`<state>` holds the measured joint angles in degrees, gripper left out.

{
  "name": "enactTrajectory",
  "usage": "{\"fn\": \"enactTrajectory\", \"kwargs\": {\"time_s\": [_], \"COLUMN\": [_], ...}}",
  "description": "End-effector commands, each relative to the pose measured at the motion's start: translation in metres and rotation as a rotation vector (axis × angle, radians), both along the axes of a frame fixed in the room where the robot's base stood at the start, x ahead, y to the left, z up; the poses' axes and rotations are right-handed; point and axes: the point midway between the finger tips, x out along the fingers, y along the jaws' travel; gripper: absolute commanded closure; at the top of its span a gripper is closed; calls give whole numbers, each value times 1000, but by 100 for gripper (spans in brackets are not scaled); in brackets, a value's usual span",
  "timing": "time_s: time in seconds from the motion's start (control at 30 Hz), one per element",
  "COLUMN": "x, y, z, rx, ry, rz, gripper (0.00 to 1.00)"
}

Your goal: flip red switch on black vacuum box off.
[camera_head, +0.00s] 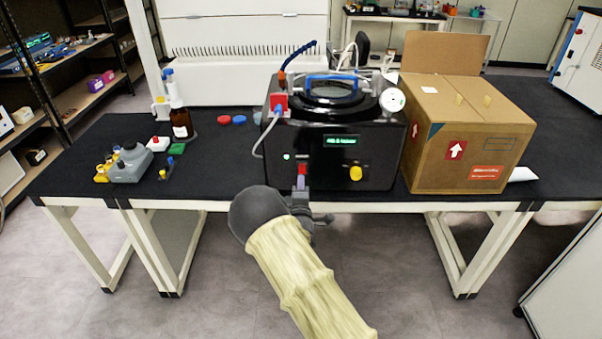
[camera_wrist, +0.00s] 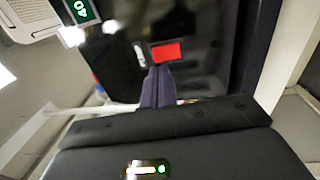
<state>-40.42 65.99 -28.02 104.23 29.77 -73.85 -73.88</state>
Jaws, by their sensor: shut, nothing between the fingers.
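The black vacuum box (camera_head: 368,170) stands on the dark table, with a green display, a yellow knob and a round gauge. Its red switch (camera_head: 301,169) is low on the front panel, left of the knob. In the wrist view the red switch (camera_wrist: 166,52) shows as a red rectangle on the glossy black panel (camera_wrist: 205,45). My gripper (camera_head: 301,186) is directly in front of and just below the switch. Its fingers (camera_wrist: 155,75) are shut and empty, with tips close to the switch's lower edge. I cannot tell whether they touch it.
A cardboard box (camera_head: 465,125) stands close to the right of the vacuum box. A brown bottle (camera_head: 181,124) and a grey device (camera_head: 130,163) are on the left of the table (camera_head: 225,175). A hose (camera_head: 262,140) hangs at the vacuum box's left side.

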Motion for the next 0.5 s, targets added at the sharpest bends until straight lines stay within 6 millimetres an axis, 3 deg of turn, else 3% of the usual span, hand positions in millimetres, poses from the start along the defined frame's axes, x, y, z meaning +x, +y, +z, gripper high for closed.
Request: {"fn": "enactTrajectory", "kwargs": {"time_s": [0.23,0.5], "x": [32,42], "y": [0,0], "z": [5,4], "rx": [1,-1], "ry": [0,2], "rz": [1,1], "gripper": [100,100]}}
